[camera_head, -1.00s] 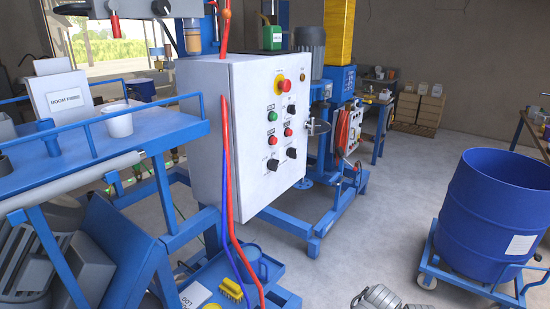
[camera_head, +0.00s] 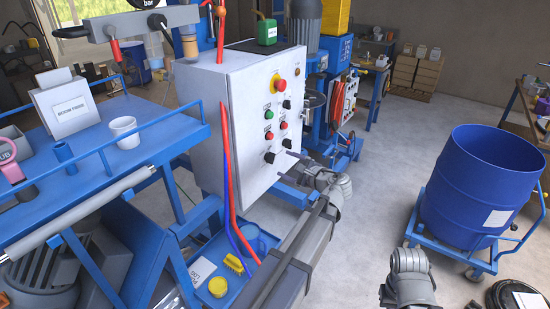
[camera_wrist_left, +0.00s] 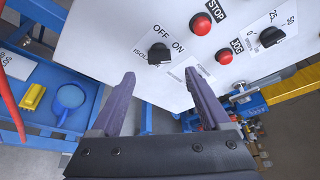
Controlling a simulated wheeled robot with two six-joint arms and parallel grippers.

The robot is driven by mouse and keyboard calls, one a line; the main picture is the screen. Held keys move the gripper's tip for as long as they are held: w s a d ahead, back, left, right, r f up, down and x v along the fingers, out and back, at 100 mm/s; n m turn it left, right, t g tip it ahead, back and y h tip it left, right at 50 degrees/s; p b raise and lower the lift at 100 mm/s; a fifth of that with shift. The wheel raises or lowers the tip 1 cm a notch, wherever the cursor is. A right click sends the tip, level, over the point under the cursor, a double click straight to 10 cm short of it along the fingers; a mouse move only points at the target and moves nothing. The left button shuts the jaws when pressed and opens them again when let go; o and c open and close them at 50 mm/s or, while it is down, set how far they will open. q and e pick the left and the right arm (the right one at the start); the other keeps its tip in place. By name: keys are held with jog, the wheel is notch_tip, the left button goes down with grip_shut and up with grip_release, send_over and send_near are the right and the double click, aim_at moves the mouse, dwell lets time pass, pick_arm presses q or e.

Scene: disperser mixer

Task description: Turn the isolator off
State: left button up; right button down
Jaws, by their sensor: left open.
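The isolator switch (camera_head: 269,157) is a black rotary knob low on the left of the front of a white control cabinet (camera_head: 251,110). In the left wrist view the knob (camera_wrist_left: 158,54) sits beside the words OFF, ON and a partly hidden ISOLATOR label. I cannot tell for sure which word it points to. My left gripper (camera_head: 283,166) is open and empty in front of the lower panel. In the left wrist view its two dark purple fingers (camera_wrist_left: 160,77) stand either side of and below the knob, apart from it.
A red stop button (camera_wrist_left: 200,24), a red jog button (camera_wrist_left: 224,58) and another black knob (camera_wrist_left: 271,37) sit near the isolator. Red and blue hoses (camera_head: 231,195) hang at the cabinet's left edge. A blue drum (camera_head: 470,190) on a trolley stands right, with open floor between.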

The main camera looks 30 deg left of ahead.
aim_at(274, 159)
pick_arm(q)
jog(key=b+x, duration=0.1)
jog(key=x, duration=0.6)
jog(key=shift+a+b, duration=0.1)
jog(key=shift+b, duration=0.2)
jog(key=shift+c, duration=0.2)
jog(key=shift+f, duration=0.1)
grip_shut()
